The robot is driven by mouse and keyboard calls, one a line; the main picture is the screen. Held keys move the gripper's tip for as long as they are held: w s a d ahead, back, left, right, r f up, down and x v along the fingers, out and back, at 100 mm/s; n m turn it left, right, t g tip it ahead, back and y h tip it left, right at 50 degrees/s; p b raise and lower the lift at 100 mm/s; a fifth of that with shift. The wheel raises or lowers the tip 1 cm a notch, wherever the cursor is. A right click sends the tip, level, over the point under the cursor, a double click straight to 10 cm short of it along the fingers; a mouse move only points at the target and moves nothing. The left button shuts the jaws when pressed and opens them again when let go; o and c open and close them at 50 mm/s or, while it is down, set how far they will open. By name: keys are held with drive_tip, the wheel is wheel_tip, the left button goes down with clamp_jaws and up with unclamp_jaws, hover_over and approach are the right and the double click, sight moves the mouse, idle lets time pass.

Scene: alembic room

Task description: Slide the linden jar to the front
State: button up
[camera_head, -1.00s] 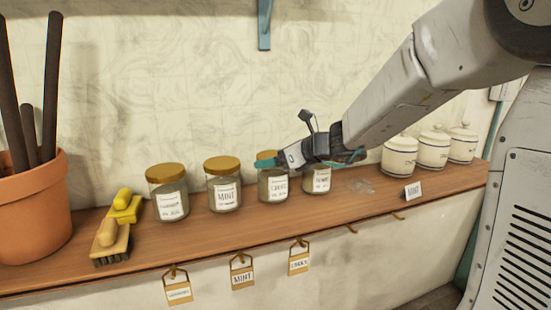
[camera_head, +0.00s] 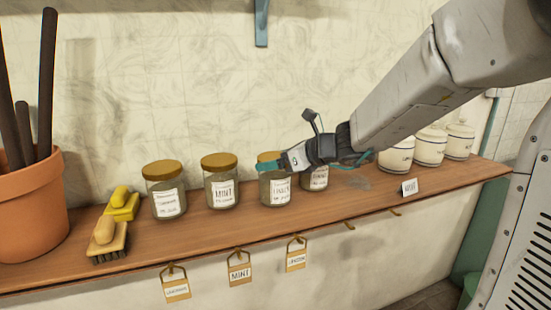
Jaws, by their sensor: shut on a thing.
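The linden jar (camera_head: 275,191) is the third glass jar from the left on the wooden shelf. It stands upright, with a gold lid and a white label that seems to read "LINDEN". My gripper (camera_head: 274,164) is shut on its upper part at the lid and hides the lid's right side. The jar's base is on the shelf, a little nearer the front edge than the mint jar.
On the wooden shelf (camera_head: 330,212), the mint jar (camera_head: 222,185) and another jar (camera_head: 165,190) stand left. A partly hidden jar (camera_head: 314,180) is close right. Brushes (camera_head: 108,236), a clay pot (camera_head: 30,215), white canisters (camera_head: 430,147) and a small card (camera_head: 409,187) flank them. Labelled tags hang below.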

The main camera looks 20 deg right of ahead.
drive_tip(key=shift+s, duration=2.4)
drive_tip(key=o, duration=1.1)
drive_tip(key=shift+o, duration=0.2)
